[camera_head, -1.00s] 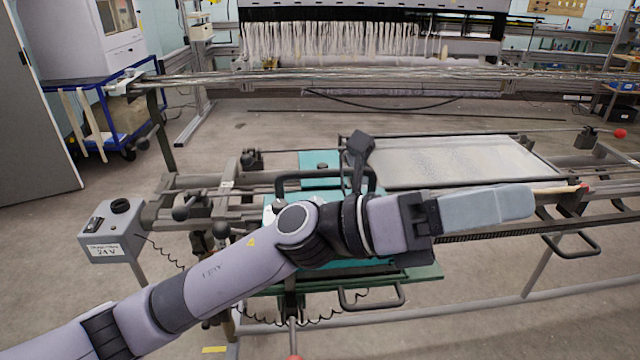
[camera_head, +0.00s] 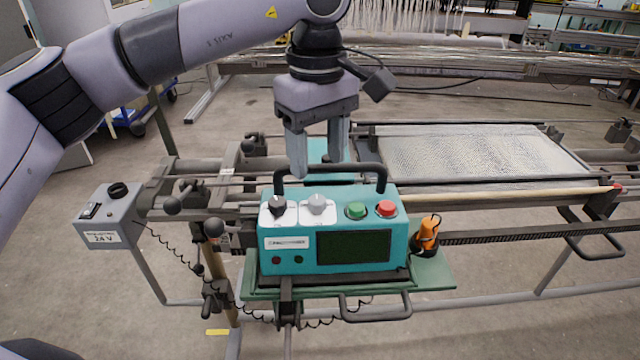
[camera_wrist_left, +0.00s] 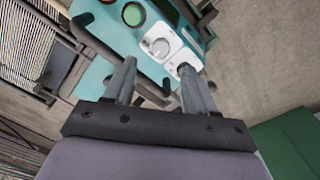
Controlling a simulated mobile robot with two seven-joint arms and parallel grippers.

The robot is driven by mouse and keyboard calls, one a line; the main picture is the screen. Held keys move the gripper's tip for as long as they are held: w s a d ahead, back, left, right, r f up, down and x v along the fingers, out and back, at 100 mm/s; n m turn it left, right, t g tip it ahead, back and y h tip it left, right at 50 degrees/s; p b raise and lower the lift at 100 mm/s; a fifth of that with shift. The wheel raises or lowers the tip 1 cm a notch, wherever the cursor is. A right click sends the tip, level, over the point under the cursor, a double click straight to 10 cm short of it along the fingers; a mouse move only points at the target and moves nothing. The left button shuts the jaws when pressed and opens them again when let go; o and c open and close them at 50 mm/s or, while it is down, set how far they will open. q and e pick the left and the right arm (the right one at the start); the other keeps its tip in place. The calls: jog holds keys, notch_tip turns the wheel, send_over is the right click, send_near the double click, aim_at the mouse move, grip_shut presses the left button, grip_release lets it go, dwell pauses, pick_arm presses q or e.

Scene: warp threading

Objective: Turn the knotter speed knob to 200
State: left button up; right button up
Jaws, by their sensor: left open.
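The teal knotter control box (camera_head: 290,252) stands on a green plate in the head view. Its top has a black knob (camera_head: 278,204) and a grey knob (camera_head: 317,204), each on a white plate; their markings are too small to read, so I cannot tell which sets the speed. My left gripper (camera_head: 317,166) is open and empty, pointing down just above and behind the two knobs, near the box's black handle (camera_head: 370,168). In the left wrist view, the grey knob (camera_wrist_left: 158,47) shows between the fingers, and the black knob (camera_wrist_left: 184,69) is partly hidden by one finger. My right gripper is not in view.
A green button (camera_head: 356,211) and a red button (camera_head: 386,208) sit right of the knobs, above a dark screen (camera_head: 353,246). An orange and black object (camera_head: 428,235) stands beside the box. A grey 24 V box (camera_head: 108,214) is at left.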

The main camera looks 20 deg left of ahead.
aim_at(317, 200)
pick_arm(q)
jog(key=shift+f, duration=3.5)
grip_shut()
